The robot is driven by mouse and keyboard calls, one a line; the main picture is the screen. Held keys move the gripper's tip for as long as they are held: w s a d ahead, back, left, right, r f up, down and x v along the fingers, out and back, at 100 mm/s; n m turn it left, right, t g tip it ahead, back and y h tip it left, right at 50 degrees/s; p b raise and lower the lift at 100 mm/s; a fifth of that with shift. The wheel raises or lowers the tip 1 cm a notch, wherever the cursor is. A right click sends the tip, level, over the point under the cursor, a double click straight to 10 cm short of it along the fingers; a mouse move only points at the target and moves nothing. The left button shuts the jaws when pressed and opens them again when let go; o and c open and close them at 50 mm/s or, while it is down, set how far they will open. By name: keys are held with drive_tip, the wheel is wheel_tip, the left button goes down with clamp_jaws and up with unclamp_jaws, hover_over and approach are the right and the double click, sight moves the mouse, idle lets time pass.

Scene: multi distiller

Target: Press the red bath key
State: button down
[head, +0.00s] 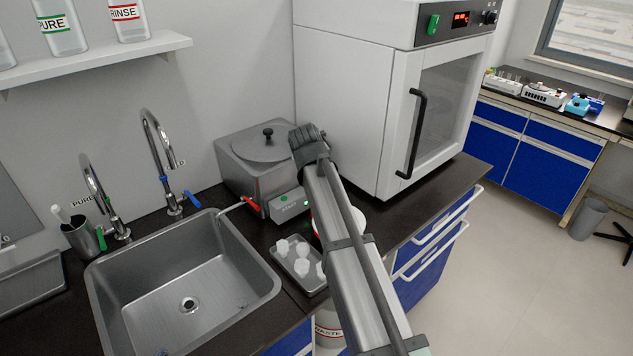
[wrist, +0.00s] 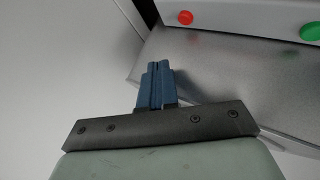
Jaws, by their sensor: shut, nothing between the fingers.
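The metal bath (head: 245,165) with a round lid stands on the dark counter, left of the white oven. Its front panel (head: 284,207) shows a green key; the panel's right part is behind my arm. In the wrist view, the red bath key (wrist: 185,17) sits on a grey panel, with a larger green key (wrist: 311,32) to its right. My gripper (wrist: 158,66) is shut and empty. Its blue fingertips point up the picture, below and slightly left of the red key, with a visible gap. The fingers and the red key are hidden in the head view.
The oven (head: 345,100) stands close to the right of my arm. A steel sink (head: 200,285) and two taps are at the left. A small tray (head: 287,262) with white pieces lies in front of the bath, and a white round container (head: 355,216) shows behind my arm.

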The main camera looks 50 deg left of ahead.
drive_tip(key=shift+f, duration=1.95)
drive_tip(key=shift+f, duration=0.1)
idle(0.6)
drive_tip(key=shift+f, duration=0.3)
drive_tip(key=shift+f, duration=0.4)
idle(1.0)
drive_tip(key=shift+r, duration=0.85)
drive_tip(key=shift+r, duration=0.15)
drive_tip(key=shift+r, duration=2.35)
